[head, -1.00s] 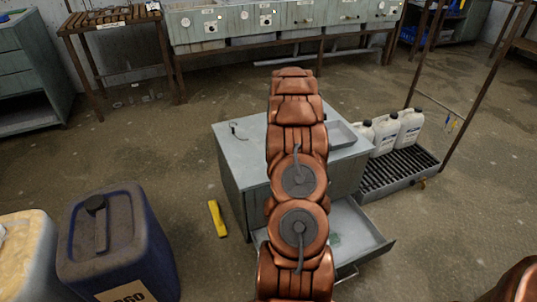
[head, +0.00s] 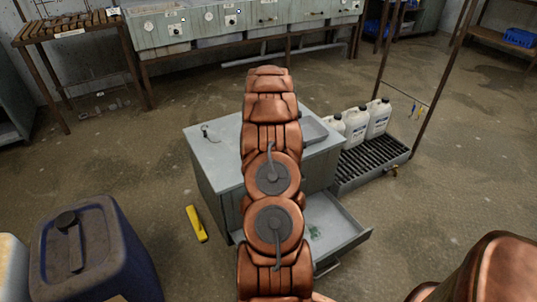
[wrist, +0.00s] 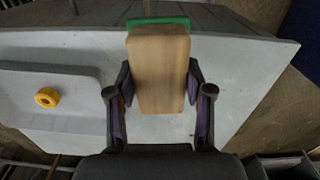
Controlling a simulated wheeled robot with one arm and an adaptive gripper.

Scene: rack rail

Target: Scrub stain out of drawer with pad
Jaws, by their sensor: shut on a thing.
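My gripper (wrist: 160,80) is shut on a wooden block with a green pad (wrist: 158,22) at its far end, seen in the wrist view over the grey cabinet top. In the head view my arm hides the gripper and the pad. The drawer (head: 352,236) is pulled open at the front of the grey cabinet (head: 212,170). A small greenish stain (head: 314,231) shows on the drawer floor, just right of my arm. Part of the drawer is hidden behind my arm.
A shallow tray (wrist: 50,98) on the cabinet top holds a yellow ring (wrist: 47,97). White jugs (head: 378,118) stand on a black grate at right. A yellow object (head: 196,223) lies on the floor at left, near a blue container (head: 95,250).

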